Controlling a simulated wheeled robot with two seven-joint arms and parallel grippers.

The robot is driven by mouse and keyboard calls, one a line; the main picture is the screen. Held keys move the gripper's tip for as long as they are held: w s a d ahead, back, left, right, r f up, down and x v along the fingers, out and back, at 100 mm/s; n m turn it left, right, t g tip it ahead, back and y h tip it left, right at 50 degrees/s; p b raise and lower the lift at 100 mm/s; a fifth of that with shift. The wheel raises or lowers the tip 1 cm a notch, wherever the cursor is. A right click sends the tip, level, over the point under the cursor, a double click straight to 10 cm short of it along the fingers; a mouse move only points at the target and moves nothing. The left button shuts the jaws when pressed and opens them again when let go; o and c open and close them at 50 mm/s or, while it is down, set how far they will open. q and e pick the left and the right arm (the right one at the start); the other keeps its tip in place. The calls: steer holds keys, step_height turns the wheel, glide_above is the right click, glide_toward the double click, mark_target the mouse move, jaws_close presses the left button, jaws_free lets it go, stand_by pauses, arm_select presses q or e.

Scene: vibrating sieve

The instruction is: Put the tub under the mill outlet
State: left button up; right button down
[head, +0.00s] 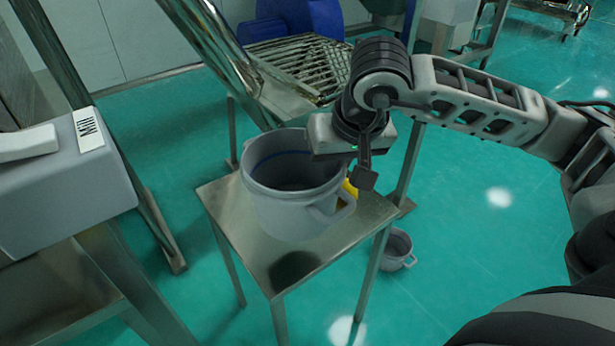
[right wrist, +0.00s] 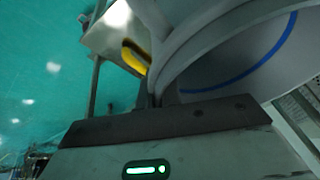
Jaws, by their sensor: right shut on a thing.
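A large grey tub (head: 285,212) with side handles and a blue line inside stands upright on a small steel table (head: 222,202). My right gripper (head: 362,168) is at the tub's right rim and shut on it. In the right wrist view the tub's wall (right wrist: 240,65) meets the fingers of my right gripper (right wrist: 155,98). A slanted shiny metal chute (head: 225,62) comes down behind the tub. I cannot tell for sure whether it is the mill outlet. My left gripper is not in view.
A yellow object (head: 349,190) lies behind the tub's handle. A smaller grey pot (head: 397,249) stands on the floor right of the table. A grey labelled machine (head: 65,190) is at the left. A metal grate (head: 300,62) lies behind. The floor at right is clear.

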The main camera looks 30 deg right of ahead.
mark_target(310, 183)
steer(key=w+f+b, duration=0.1)
steer(key=w+f, duration=0.6)
steer(key=shift+w+d, duration=0.1)
steer(key=shift+w, duration=0.1)
steer(key=shift+w+f+b, duration=0.2)
steer(key=shift+f+b, duration=0.45)
steer(key=shift+f, duration=1.1)
steer(key=c, duration=1.6)
jaws_free()
